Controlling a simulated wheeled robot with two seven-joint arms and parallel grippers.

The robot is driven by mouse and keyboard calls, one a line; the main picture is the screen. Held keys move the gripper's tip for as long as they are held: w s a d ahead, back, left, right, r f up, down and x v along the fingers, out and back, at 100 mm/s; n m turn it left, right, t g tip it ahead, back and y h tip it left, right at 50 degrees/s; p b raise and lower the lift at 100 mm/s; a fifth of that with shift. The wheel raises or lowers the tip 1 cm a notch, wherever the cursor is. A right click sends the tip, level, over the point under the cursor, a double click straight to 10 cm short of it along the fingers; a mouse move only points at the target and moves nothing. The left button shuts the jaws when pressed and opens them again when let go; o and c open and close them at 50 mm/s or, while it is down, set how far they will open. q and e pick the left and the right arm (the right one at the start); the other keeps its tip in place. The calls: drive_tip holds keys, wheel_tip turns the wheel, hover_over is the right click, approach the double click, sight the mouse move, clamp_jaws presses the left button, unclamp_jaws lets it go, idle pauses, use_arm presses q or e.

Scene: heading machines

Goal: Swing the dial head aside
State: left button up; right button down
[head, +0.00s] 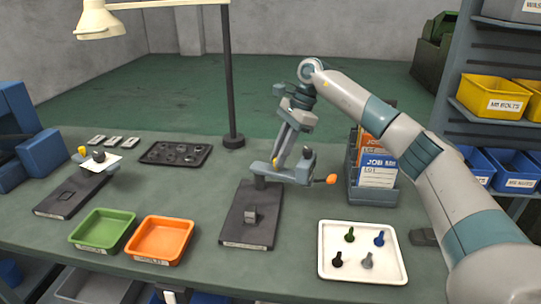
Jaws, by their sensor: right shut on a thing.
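The dial head (293,174) is a blue-grey arm with an orange knob (332,180) at its right end. It sits above the back of a long dark base plate (238,228) and points to the right, off the plate's line. A small grey block (251,213) stands uncovered on the plate. My right gripper (278,160) comes down from above and is shut on the dial head near its left end. The exact contact is too small to make out. My left gripper is not in view.
A white tray (327,271) with several small dark, green, blue and grey pieces lies front right. Green (101,246) and orange (160,256) trays lie front left. A lamp post (229,80) stands behind. A job card holder (372,193) stands close right of the dial head.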

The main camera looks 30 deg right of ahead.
drive_tip(key=c, duration=1.7)
unclamp_jaws()
drive_tip(key=shift+d, duration=0.1)
drive_tip(key=shift+o, duration=0.2)
drive_tip(key=shift+r, duration=0.25)
drive_tip(key=shift+d+r, duration=0.15)
drive_tip(key=shift+r, duration=0.1)
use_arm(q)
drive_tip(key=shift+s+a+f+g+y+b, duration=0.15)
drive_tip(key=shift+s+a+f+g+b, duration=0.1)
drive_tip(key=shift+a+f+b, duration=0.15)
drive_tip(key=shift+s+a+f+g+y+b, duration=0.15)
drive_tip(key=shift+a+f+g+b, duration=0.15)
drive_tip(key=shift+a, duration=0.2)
use_arm(e)
drive_tip(key=v, duration=1.6)
drive_tip(key=shift+r, duration=0.2)
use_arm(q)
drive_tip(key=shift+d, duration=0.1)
